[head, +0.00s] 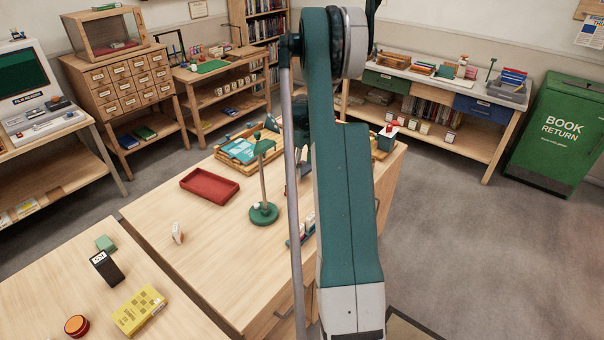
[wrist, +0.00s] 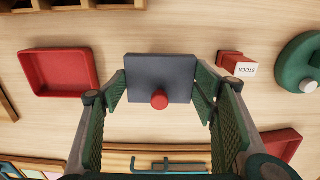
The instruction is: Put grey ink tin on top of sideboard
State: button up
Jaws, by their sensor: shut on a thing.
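The grey ink tin (wrist: 160,70), a dark grey block with a round red knob, is between my gripper's fingers (wrist: 161,87) in the wrist view. The green finger pads touch its two sides, and the gripper is shut on it over a pale wooden top. How far it is above the wood I cannot tell. In the head view my arm hides the gripper and the tin. A long unit with green and blue drawers (head: 478,108) stands at the back right; I cannot tell for sure that it is the sideboard.
The wooden table (head: 150,215) carries a red tray (head: 210,184) and a green lamp (head: 263,213). A red stamp block marked STOCK (wrist: 240,67) stands close right of the tin. A green book return bin (head: 560,130) is at the right. Grey floor (head: 460,250) is clear there.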

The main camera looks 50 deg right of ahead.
aim_at(302, 167)
dwell(0.3)
jog(key=shift+f, duration=1.9)
jog(key=shift+f+b, duration=0.15)
jog(key=shift+b, duration=0.2)
jog(key=o, duration=1.2)
notch_tip(302, 167, up, 12)
jog(key=shift+r+p, duration=0.2)
jog(key=shift+p, duration=0.5)
